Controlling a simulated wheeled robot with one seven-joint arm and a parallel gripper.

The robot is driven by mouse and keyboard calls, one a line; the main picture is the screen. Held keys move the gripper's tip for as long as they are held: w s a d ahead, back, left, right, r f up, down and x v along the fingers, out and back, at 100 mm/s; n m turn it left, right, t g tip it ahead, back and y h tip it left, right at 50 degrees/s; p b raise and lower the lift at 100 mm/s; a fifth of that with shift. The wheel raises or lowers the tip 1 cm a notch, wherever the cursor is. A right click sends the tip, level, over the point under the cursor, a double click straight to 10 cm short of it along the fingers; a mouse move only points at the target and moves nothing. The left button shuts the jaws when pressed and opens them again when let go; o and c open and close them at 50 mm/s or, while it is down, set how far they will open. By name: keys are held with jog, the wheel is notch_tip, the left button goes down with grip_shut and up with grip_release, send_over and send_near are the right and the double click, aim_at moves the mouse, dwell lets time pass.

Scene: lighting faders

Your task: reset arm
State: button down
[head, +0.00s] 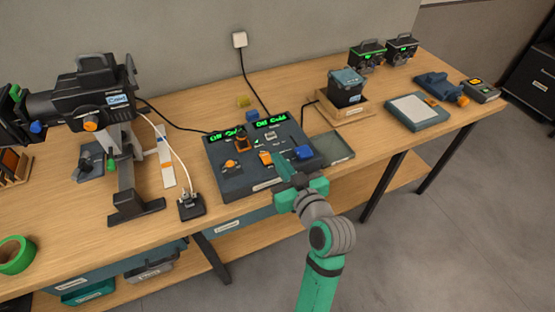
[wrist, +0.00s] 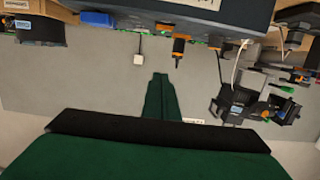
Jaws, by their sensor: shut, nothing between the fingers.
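My green arm reaches up from the bottom of the head view. My gripper (head: 286,167) is shut and empty at the front right part of the dark fader console (head: 240,186), close to its blue knob (head: 304,152). I cannot tell whether it touches the console. In the wrist view my gripper (wrist: 160,78) shows as two green fingers together, with grey wall behind them. The console (wrist: 230,22) also shows along the top of that view, upside down. An orange knob (head: 231,165) and two green-lit displays (head: 271,120) are on the console.
A black stage light (head: 92,100) on a stand is at the left. A shallow tray (head: 333,148) lies right of the console. A wooden box (head: 345,112) with a dark unit stands behind it. Green tape (head: 15,254) lies at the front left. Floor is open at the right.

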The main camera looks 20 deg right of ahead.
dwell(0.3)
jog(key=s+a+f+m+g+h, duration=0.1)
jog(key=s+a+f+m+h, duration=0.1)
jog(key=s+a+f, duration=0.35)
jog(key=s+a+f+m+h, duration=0.1)
jog(key=s+a+f, duration=0.2)
jog(key=s+f, duration=0.6)
jog(key=s+a+n, duration=0.1)
jog(key=s+a, duration=0.3)
jog(key=s, duration=0.6)
jog(key=s+a+f+n+y, duration=0.1)
jog(key=s+a, duration=0.3)
jog(key=s, duration=0.6)
jog(key=shift+a+f+y, duration=0.3)
jog(key=shift+a, duration=0.05)
jog(key=shift+s, duration=0.1)
